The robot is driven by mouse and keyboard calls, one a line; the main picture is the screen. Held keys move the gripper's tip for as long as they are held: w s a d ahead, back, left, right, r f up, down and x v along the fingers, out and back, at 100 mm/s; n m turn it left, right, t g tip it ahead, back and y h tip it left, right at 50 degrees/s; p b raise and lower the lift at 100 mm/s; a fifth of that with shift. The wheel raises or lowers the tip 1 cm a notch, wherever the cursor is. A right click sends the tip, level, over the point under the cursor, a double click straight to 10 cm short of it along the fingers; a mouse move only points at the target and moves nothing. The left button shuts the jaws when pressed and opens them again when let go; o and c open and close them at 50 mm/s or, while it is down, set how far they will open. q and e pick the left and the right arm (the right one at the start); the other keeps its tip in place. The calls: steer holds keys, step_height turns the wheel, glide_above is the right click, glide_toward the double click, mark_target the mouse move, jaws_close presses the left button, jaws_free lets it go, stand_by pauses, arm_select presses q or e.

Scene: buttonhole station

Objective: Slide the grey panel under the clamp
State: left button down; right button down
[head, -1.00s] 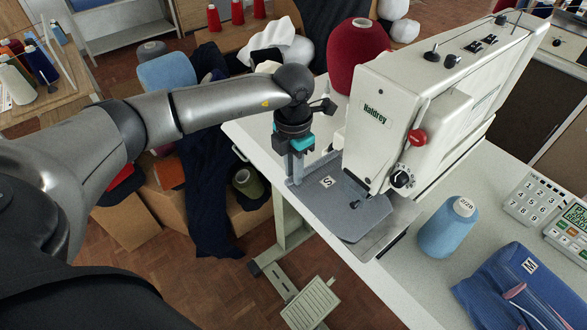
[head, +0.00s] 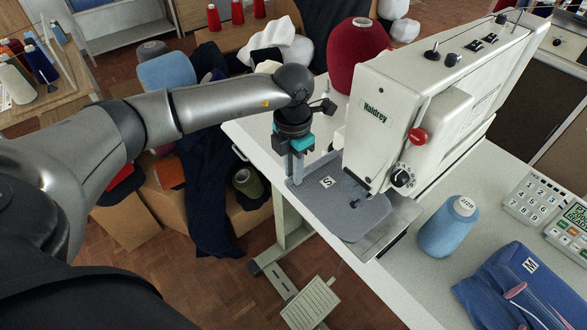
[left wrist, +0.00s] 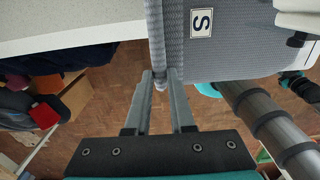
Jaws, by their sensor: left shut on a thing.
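The grey panel (head: 340,202), with a white "S" label, lies on the machine's plate at the front of the table. Its right part is beneath the head of the white Haldrey machine (head: 420,110), by the small dark clamp foot (head: 355,204). My left gripper (head: 297,178) points down at the panel's left edge and is shut on it. In the left wrist view the fingers (left wrist: 161,85) pinch a rolled edge of the panel (left wrist: 235,50). Whether the panel is fully under the clamp is hard to tell, as the machine's head hides part of it.
A blue thread cone (head: 448,227) stands right of the plate. A folded blue garment (head: 510,290), a keypad (head: 538,200) and a calculator-like box (head: 570,232) lie farther right. A dark red cone (head: 355,55) stands behind the machine. A foot pedal (head: 311,303) is on the floor.

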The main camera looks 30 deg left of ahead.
arm_select(q)
steer(key=c, duration=0.7)
jaws_free()
step_height(320, 180, up, 15)
steer(key=p, duration=0.1)
steer(key=shift+r, duration=0.15)
stand_by(0.3)
